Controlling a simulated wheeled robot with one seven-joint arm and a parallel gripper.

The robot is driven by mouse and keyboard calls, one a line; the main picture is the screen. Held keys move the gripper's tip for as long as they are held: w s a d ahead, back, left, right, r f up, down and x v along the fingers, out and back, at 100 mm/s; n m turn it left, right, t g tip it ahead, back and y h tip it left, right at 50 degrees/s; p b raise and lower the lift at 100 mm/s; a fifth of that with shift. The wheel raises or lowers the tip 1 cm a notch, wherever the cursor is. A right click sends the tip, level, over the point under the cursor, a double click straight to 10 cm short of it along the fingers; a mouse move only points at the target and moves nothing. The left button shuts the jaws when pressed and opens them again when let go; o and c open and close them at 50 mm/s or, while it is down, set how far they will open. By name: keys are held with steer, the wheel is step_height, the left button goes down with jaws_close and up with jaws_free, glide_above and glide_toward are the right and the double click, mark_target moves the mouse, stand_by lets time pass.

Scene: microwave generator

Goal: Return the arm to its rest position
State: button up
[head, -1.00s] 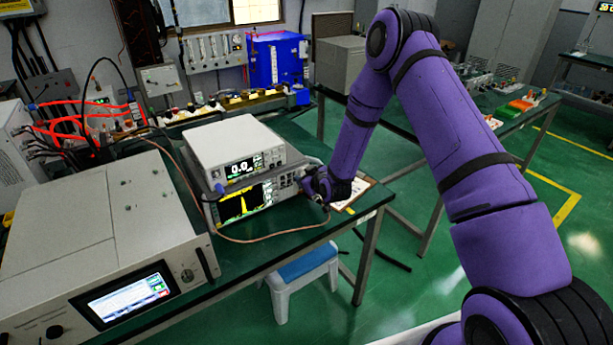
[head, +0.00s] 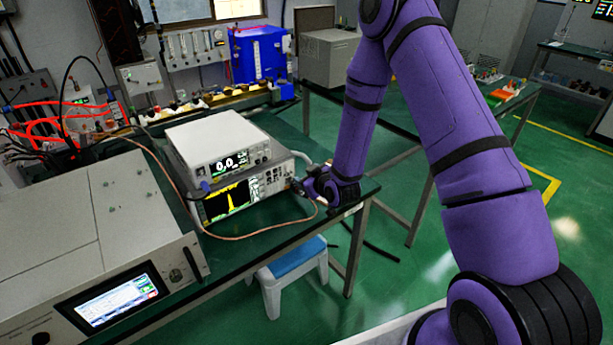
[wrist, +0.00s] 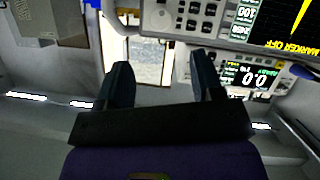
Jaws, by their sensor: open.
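My purple arm (head: 455,120) reaches from the right side of the head view, over the green bench, and bends down at its elbow near the top. My gripper (head: 303,188) is beside the right end of the stacked instruments, by the front knobs of the lower one (head: 245,200). In the wrist view my gripper (wrist: 163,75) shows two dark fingers apart with nothing held between them. The instrument faces appear upside down there, beyond and to the right of the fingers. Whether the fingers touch the instrument is hard to tell.
The upper white instrument (head: 215,140) reads 0.0 on its display. A thin cable (head: 255,235) loops along the bench front. A large grey unit (head: 95,235) fills the left. A blue-topped stool (head: 295,258) stands below the bench edge. Green floor (head: 420,270) is open between bench and arm base.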

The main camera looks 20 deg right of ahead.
steer(key=s+d+r+m+g+h, duration=0.15)
steer(key=s+r, duration=0.35)
steer(key=r, duration=0.8)
steer(key=s+d+r+m+g+h, duration=0.1)
steer(key=s+d+r+g, duration=0.2)
steer(key=r, duration=1)
steer(key=s+r+m+g, duration=0.1)
steer(key=s+r, duration=0.3)
steer(key=s, duration=0.6)
steer(key=s+r+m+g, duration=0.1)
steer(key=s+r, duration=0.3)
steer(key=s, duration=0.6)
steer(key=s+r+m+g, duration=0.1)
steer(key=s+r, duration=0.3)
steer(key=s, duration=0.6)
steer(key=shift+s+d+g, duration=0.2)
steer(key=shift+g, duration=0.15)
